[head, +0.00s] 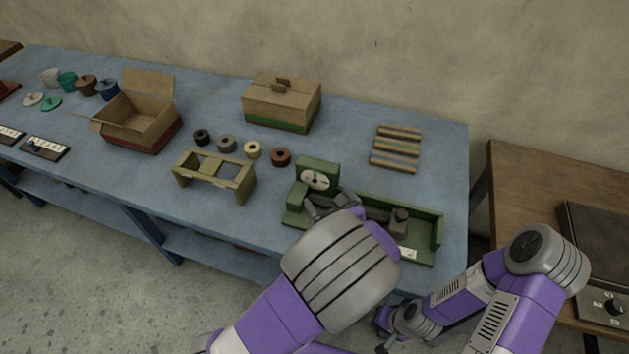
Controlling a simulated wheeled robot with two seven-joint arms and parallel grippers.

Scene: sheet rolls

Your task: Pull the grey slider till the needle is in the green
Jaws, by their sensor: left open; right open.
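The green device (317,167) stands near the front edge of the blue table, with a white round dial (315,179) on its upright part. The needle is too small to read against any green zone. A green trough (438,231) extends to the right of the upright. A grey block (399,221), which looks like the slider, sits in the trough. My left gripper (322,205) is open just below the dial, left of the grey block and apart from it; my wrist hides part of the trough. My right gripper (382,335) is low in front of the table, open and empty.
Left of the device stand a wooden rack (213,176) and several small rolls (252,150). A brown table (545,185) stands at right.

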